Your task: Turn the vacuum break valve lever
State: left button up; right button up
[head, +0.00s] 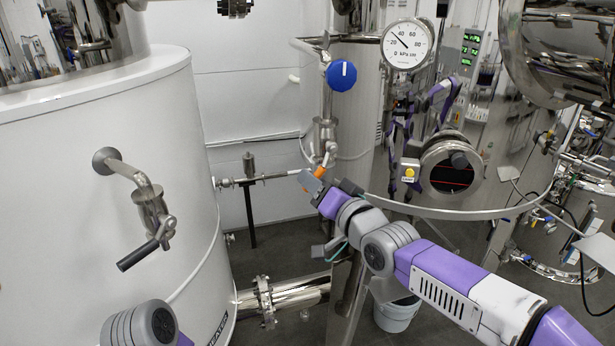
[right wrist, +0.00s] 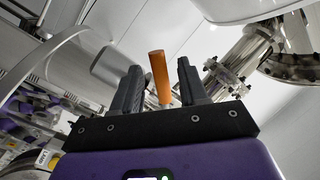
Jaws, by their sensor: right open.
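The vacuum break valve lever appears to be the short orange handle (head: 320,171) below a steel valve body (head: 325,135) on the tall tank's front pipe. My right gripper (head: 313,182) is at this handle in the head view and partly overlaps it. In the right wrist view the orange handle (right wrist: 159,77) stands between the two dark fingers of my open right gripper (right wrist: 158,84). A gap shows on each side of it, so the fingers look apart from it. My left gripper is out of view.
A blue round knob (head: 341,75) and a pressure gauge (head: 407,44) sit above the handle. A white tank (head: 90,220) with a black-handled valve (head: 150,215) stands at left. A curved steel rail (head: 460,213) runs behind my right arm. A bucket (head: 397,314) stands on the floor.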

jog(key=shift+p+x, duration=0.4)
jog(key=shift+x, duration=1.4)
jog(key=shift+c, duration=0.2)
grip_shut()
